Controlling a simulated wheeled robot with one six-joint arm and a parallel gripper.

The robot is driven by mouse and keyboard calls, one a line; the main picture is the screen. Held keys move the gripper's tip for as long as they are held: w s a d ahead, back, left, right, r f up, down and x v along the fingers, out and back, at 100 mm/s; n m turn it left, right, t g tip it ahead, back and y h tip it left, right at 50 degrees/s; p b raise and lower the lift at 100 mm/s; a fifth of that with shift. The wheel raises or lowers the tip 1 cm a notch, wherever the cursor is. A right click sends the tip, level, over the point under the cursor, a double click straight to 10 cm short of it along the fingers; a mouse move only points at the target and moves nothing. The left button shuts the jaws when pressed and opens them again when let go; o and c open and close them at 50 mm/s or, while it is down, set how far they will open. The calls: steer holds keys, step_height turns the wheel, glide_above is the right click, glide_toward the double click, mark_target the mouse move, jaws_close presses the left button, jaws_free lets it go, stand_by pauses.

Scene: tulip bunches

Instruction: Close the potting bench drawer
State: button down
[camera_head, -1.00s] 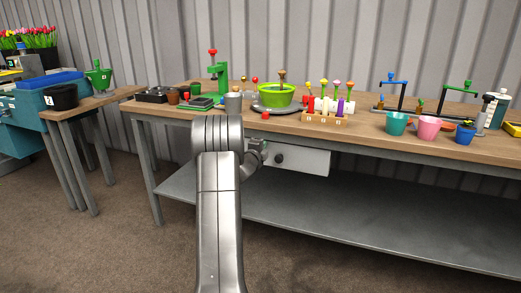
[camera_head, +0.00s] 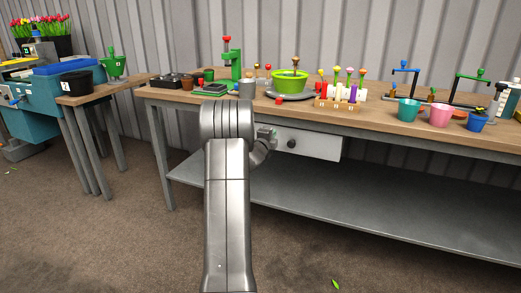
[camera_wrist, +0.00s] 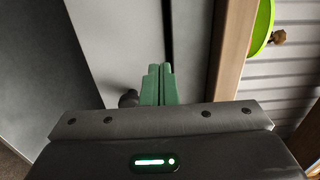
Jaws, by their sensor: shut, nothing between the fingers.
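The potting bench drawer (camera_head: 315,143) is a pale grey front under the wooden bench top, with a round dark knob (camera_head: 291,144). It looks close to flush below the top; I cannot tell whether a small gap remains. My gripper (camera_head: 272,134) is at the drawer's left end, left of the knob, partly hidden by my arm. In the wrist view my green fingers (camera_wrist: 158,84) are shut and empty, pointing at the grey drawer front (camera_wrist: 120,40). The dark knob (camera_wrist: 128,98) shows just left of the fingers. Contact with the front cannot be told.
The wooden bench top (camera_head: 385,115) holds a green bowl (camera_head: 289,83), a tulip rack (camera_head: 338,101) and several pots. A grey lower shelf (camera_head: 350,200) runs beneath. A side table (camera_head: 110,88) stands left. Floor in front is open, with a green leaf (camera_head: 335,284).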

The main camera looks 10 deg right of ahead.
steer(key=p+v, duration=0.1)
steer(key=v, duration=0.8)
steer(key=shift+a, duration=0.15)
